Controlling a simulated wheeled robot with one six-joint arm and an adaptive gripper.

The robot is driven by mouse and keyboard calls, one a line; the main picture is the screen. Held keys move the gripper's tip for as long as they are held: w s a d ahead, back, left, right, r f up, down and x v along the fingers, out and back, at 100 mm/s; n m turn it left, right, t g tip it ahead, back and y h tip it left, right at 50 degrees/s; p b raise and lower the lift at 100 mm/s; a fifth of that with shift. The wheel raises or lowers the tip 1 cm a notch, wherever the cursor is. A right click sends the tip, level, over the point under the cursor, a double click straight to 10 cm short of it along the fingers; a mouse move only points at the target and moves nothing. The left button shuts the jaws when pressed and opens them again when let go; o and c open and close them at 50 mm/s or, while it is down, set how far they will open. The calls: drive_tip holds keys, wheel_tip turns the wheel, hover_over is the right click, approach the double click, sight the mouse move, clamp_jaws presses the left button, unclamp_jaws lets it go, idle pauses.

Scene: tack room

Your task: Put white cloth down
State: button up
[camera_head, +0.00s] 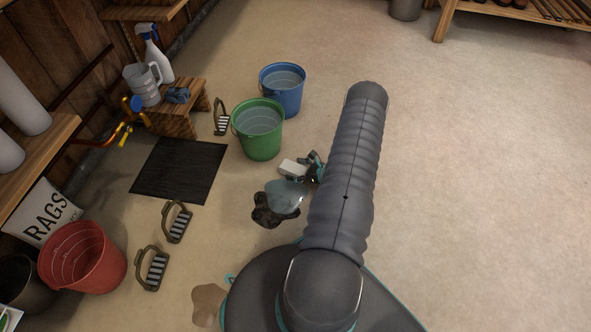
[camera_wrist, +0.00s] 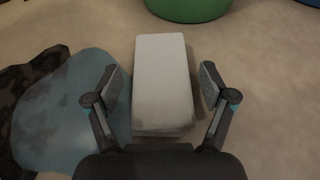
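The white cloth (camera_head: 292,168) is a folded, block-like pad near the floor beside the green bucket. In the wrist view the white cloth (camera_wrist: 163,85) lies between my fingers, its long side pointing away from me. My gripper (camera_wrist: 161,82) is open, with a visible gap between each finger and the cloth's sides. In the head view my gripper (camera_head: 314,168) is at the cloth's right, partly hidden by my arm. The cloth appears to rest on the floor, but its underside is hidden.
A bluish puddle (camera_head: 288,191) and a dark crumpled rag (camera_head: 266,212) lie close by. A green bucket (camera_head: 260,144) and blue bucket (camera_head: 283,101) hold water. The right floor is clear.

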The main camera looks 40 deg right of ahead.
drive_tip(key=shift+r, duration=0.25)
drive_tip(key=p+v, duration=0.1)
drive_tip(key=v, duration=1.1)
drive_tip(key=shift+d+f, duration=0.1)
drive_tip(key=w+a+r+n+g+y, duration=0.1)
drive_tip(key=w+a+r+n+g, duration=0.2)
drive_tip(key=a+r+n, duration=0.5)
drive_tip(key=w+a+r+n+g+y, duration=0.1)
drive_tip(key=w+a+r+n+g, duration=0.2)
drive_tip(key=r, duration=0.9)
drive_tip(key=w+a+r+n+g+y, duration=0.1)
drive_tip(key=w+a+r+n+g, duration=0.1)
drive_tip(key=a+r+n, duration=0.5)
drive_tip(key=s+a+r+n+g+h, duration=0.1)
drive_tip(key=s+a+r+n+h, duration=0.2)
drive_tip(key=a+r, duration=0.45)
drive_tip(key=s+a+r+n+g+h, duration=0.1)
drive_tip(key=s+a+r+n+g, duration=0.15)
drive_tip(key=s+a+r, duration=0.5)
drive_tip(key=s+a+r+n+t+h, duration=0.2)
drive_tip(key=s+r+n+t+h, duration=0.1)
drive_tip(key=s+r+n, duration=0.5)
drive_tip(key=shift+s+a+r+t+h, duration=0.3)
drive_tip(key=shift+a+r+t+h, duration=0.1)
drive_tip(key=shift+r+t, duration=0.4)
